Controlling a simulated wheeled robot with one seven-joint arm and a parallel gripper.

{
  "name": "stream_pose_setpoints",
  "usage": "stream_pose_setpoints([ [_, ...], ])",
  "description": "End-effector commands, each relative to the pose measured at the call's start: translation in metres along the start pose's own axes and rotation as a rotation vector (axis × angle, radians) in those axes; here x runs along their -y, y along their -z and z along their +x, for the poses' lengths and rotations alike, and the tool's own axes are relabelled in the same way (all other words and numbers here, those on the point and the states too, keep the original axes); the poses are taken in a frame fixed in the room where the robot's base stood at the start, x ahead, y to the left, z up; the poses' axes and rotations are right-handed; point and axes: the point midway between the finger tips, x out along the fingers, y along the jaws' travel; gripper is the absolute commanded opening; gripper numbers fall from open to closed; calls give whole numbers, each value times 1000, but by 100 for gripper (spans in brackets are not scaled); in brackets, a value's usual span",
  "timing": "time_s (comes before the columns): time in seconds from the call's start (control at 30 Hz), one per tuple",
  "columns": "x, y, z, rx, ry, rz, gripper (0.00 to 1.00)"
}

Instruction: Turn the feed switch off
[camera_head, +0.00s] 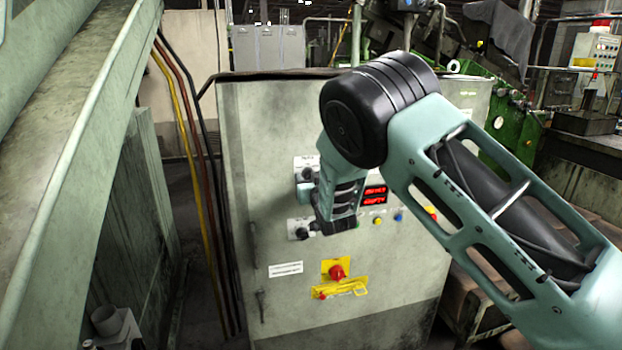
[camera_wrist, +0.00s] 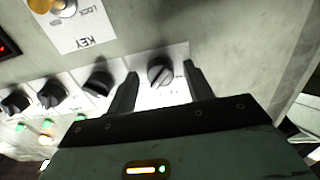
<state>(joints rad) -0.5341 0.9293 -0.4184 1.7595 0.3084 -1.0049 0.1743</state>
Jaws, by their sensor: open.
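In the wrist view, a black rotary knob (camera_wrist: 161,71) on a white label plate stands out from the panel. My gripper (camera_wrist: 159,70) is open, with one finger on each side of this knob. Small gaps show between the fingers and the knob, and I cannot tell how near they are in depth. The plate's wording is not readable, so I cannot confirm from text that this is the feed switch. In the head view my gripper (camera_head: 306,232) is at the front of the grey-green control cabinet (camera_head: 250,130), by a lower left switch plate, and its forearm hides part of the panel.
Other black knobs (camera_wrist: 52,94) stand in a row left of the fingers. A key lock plate (camera_wrist: 82,30) is near them. A red display (camera_head: 375,195) and a red switch on a yellow plate (camera_head: 337,271) are on the cabinet. Hanging cables (camera_head: 186,150) run along its left side.

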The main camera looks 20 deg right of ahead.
Motion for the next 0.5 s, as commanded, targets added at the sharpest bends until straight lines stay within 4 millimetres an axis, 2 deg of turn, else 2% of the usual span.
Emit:
stream_pose_setpoints([
  [0.03,0,0,0,0,0,0,52],
  [0.07,0,0,0,0,0,0,46],
  [0.2,0,0,0,0,0,0,7],
  [0.5,0,-1,0,0,0,-20,7],
])
